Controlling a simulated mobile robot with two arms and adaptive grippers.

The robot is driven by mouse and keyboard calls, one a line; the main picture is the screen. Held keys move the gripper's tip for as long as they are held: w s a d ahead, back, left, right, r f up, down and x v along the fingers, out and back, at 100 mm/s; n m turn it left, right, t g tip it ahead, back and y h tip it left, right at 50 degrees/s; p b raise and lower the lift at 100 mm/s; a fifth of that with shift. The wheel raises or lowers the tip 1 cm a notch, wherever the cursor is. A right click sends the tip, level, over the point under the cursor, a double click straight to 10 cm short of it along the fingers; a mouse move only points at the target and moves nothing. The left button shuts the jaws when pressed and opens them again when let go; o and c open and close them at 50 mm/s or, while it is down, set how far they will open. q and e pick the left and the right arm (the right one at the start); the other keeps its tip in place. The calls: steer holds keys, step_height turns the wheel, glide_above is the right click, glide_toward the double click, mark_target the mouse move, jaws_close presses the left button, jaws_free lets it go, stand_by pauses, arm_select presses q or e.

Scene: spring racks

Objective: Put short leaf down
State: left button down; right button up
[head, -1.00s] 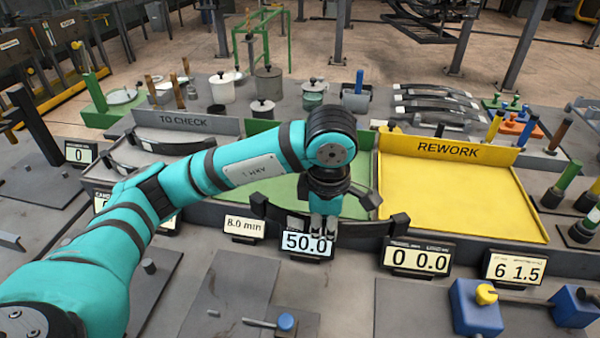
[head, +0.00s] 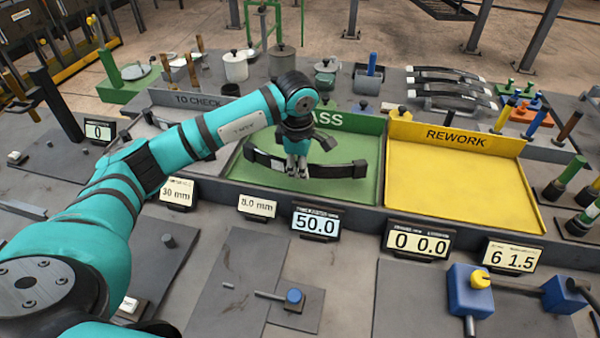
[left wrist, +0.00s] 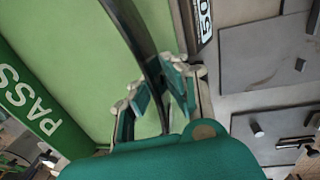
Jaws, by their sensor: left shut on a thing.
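The short leaf (head: 325,170) is a dark, slightly curved strip with black end blocks. My left gripper (head: 297,172) is shut on it near its middle and holds it over the green PASS tray (head: 358,189). In the left wrist view the leaf (left wrist: 137,32) runs up from between the fingertips (left wrist: 160,98), with the green tray floor (left wrist: 70,40) beneath. I cannot tell whether the leaf touches the tray floor. My right gripper is not in view.
The yellow REWORK tray (head: 455,190) is empty, right of the green tray. The TO CHECK tray (head: 165,99) is at the left, partly behind my arm. Small displays (head: 317,224) line the front. Several dark leaves (head: 447,88) lie on a rack at the back right.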

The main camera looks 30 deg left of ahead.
arm_select(q)
steer(key=shift+f+p, duration=0.55)
steer(key=shift+f, duration=0.7)
steer(key=c, duration=1.4)
jaws_free()
steer(key=shift+s+f, duration=0.1)
steer(key=r+b, duration=0.1)
steer(key=r, duration=0.3)
steer(key=s+r+b, duration=0.1)
steer(key=r, duration=0.3)
steer(key=r+b, duration=0.1)
steer(key=r, duration=0.3)
steer(key=shift+s+d+b, duration=0.2)
steer(key=shift+d+b, duration=0.05)
steer(key=shift+b, duration=0.1)
